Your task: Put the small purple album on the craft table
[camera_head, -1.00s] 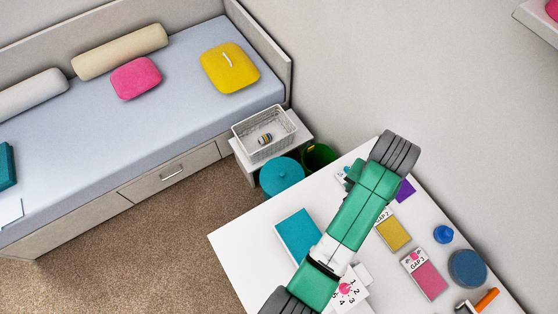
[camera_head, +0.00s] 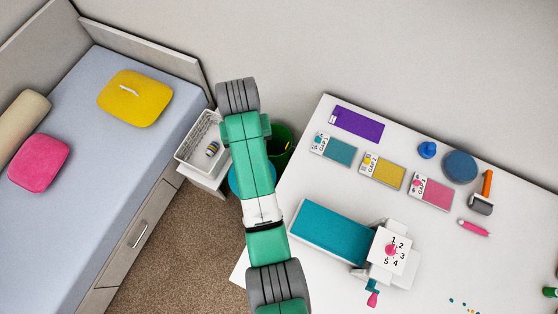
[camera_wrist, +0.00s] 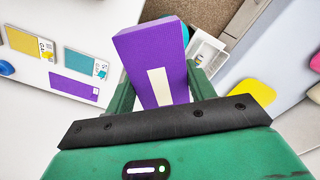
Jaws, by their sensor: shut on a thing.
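The small purple album (camera_wrist: 152,55) has a cream label on its spine. It shows in the wrist view between the two green fingers of my gripper (camera_wrist: 160,88), which is shut on it. The album looks held up above the floor and table level. In the head view my arm hides the gripper and album. The white craft table (camera_head: 300,175) fills the right of the head view. It also shows at the left of the wrist view (camera_wrist: 30,125).
A flat purple rectangle (camera_head: 357,124) lies at the table's back, near labelled teal, yellow and pink cards. A teal board (camera_head: 330,230) adjoins a numbered white device (camera_head: 391,250). Bare table surrounds these items.

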